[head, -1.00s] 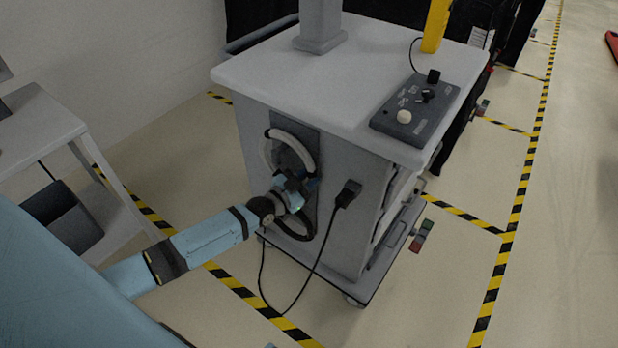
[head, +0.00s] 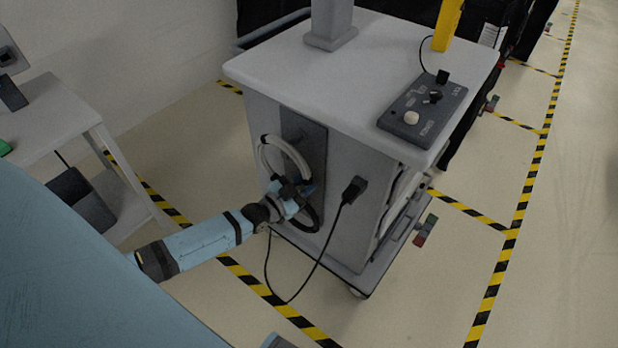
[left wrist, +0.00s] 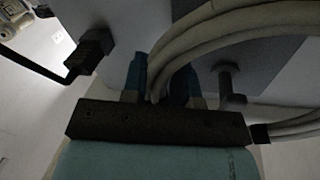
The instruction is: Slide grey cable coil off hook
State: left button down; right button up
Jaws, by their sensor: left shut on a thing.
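The grey cable coil (head: 263,155) is a ring at the near side of the grey cart, in front of a dark upright panel (head: 312,150). Its upper part looks pale and its lower part dark. My left gripper (head: 294,188) is shut on the coil's side. In the left wrist view the coil's strands (left wrist: 235,25) run from between the blue fingers (left wrist: 160,85) to the upper right. The hook, a dark peg with a wider end (left wrist: 229,82), shows beside the fingers, below those strands. I cannot tell whether the coil still hangs around it. My right gripper is out of view.
A black plug (head: 353,188) with a drooping cable sticks out right of the coil; it is close left in the wrist view (left wrist: 92,50). A control box (head: 422,110) lies on the cart top (head: 350,80). A grey side table (head: 60,110) stands left.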

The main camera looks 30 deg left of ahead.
pick_arm(q)
jog(key=shift+d+p+v, duration=0.25)
jog(key=shift+p+v, duration=0.35)
jog(key=shift+v, duration=0.6)
jog(key=shift+d+p+v, duration=0.25)
jog(key=shift+p+v, duration=0.3)
jog(key=shift+v, duration=0.65)
jog(key=shift+s, duration=0.15)
